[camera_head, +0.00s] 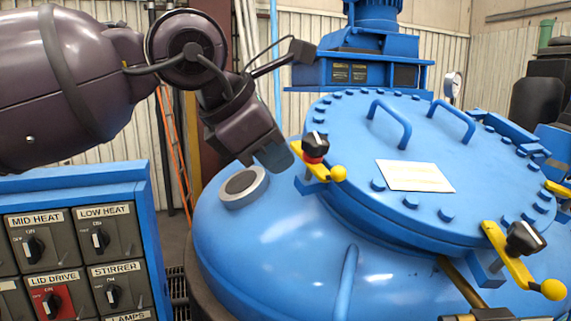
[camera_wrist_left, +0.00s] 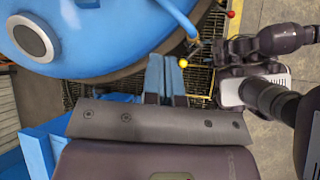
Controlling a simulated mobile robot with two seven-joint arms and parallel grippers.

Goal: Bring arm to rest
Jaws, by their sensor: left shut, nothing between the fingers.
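My left arm comes in from the left in the head view, dark purple, bent at the wrist. My left gripper (camera_head: 275,158) points down and to the right, above the blue furnace vessel (camera_head: 262,250) and near the round grey port on its shoulder (camera_head: 243,187). Its fingers are together and empty; they also show side by side in the left wrist view (camera_wrist_left: 165,78). The fingertips look close to a yellow lid clamp with a black and red knob (camera_head: 316,150); I cannot tell the gap. My right gripper cannot be made out.
A blue control panel (camera_head: 80,173) with labelled switches stands at lower left, under my arm. The bolted blue lid (camera_head: 440,150) has two handles, a white label and several yellow clamps. In the left wrist view, metal grating (camera_wrist_left: 203,82) lies below and my own dark body parts fill the right.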

